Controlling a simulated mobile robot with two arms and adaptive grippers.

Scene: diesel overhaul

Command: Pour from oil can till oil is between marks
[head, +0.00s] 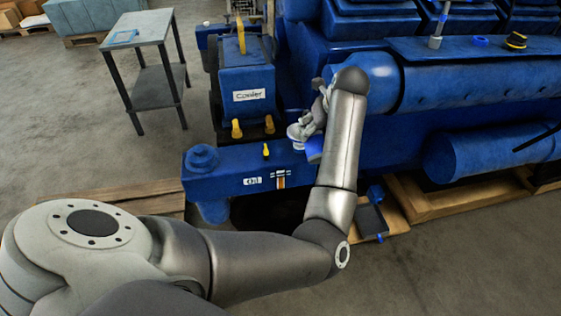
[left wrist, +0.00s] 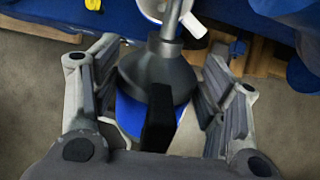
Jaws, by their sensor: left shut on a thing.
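My left gripper (head: 312,125) is at the blue engine, above the right end of the oil housing (head: 225,168). In the left wrist view my left gripper (left wrist: 160,105) has its fingers on both sides of the oil can, shut on it. The oil can has a blue body (left wrist: 130,113) and a dark grey cone top (left wrist: 155,78). Its spout reaches toward a white round opening (left wrist: 190,22), overlapping it in the picture. The can's blue body also shows in the head view (head: 315,149). A gauge (head: 281,180) with a brown band sits on the housing front; its exact level is too small to tell.
The cooler block (head: 246,95) with yellow fittings stands behind the housing. A grey side table (head: 145,35) is at the back left. Wooden pallets (head: 425,200) lie under the engine. The floor at the front right is clear.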

